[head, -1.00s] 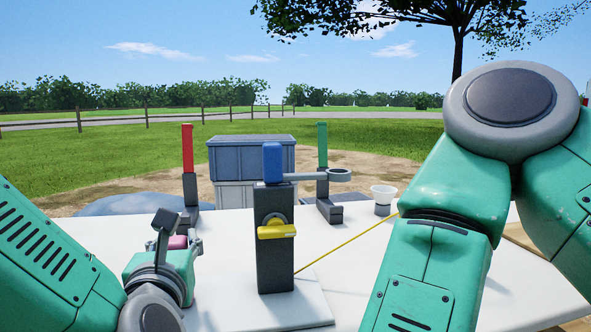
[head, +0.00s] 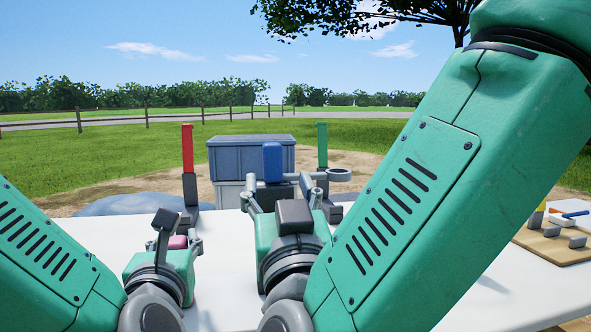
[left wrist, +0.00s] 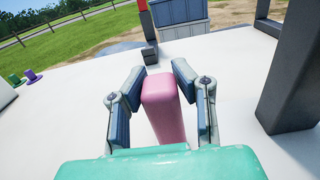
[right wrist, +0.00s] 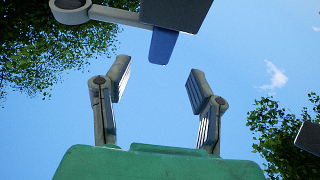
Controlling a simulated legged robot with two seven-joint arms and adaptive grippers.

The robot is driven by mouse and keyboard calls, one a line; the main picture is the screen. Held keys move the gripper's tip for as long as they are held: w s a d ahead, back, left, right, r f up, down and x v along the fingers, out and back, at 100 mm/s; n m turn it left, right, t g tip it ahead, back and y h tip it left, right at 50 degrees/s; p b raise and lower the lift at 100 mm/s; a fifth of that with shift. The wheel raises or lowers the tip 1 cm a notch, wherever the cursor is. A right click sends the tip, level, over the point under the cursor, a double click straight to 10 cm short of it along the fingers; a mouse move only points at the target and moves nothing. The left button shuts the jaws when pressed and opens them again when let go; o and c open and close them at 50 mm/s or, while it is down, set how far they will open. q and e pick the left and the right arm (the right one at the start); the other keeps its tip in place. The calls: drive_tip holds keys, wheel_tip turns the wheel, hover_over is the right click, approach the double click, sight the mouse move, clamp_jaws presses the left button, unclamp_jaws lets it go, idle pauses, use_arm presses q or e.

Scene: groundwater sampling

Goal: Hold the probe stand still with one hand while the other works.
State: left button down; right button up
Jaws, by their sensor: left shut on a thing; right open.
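The probe stand is a dark post with a blue block (head: 272,161) on top and a side arm ending in a grey ring (head: 340,175). My right gripper hides most of the post in the head view. In the left wrist view the dark post (left wrist: 293,75) stands to the right, apart from my left gripper. My left gripper (head: 179,232) is shut on an upright pink block (left wrist: 163,108) left of the stand. My right gripper (head: 280,190) is open in front of the stand, with nothing between its fingers (right wrist: 158,75). The blue block (right wrist: 163,46) shows beyond them.
A red-topped post (head: 187,150) and a green-topped post (head: 322,147) stand behind. Grey crates (head: 225,160) are beyond the white table (head: 400,300). A wooden board (head: 545,247) with small items lies at the right. Free table lies between it and my right arm.

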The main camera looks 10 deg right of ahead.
sight(274, 162)
drive_tip(key=x, duration=0.7)
drive_tip(key=shift+w, duration=0.2)
drive_tip(key=shift+r, duration=0.1)
clamp_jaws()
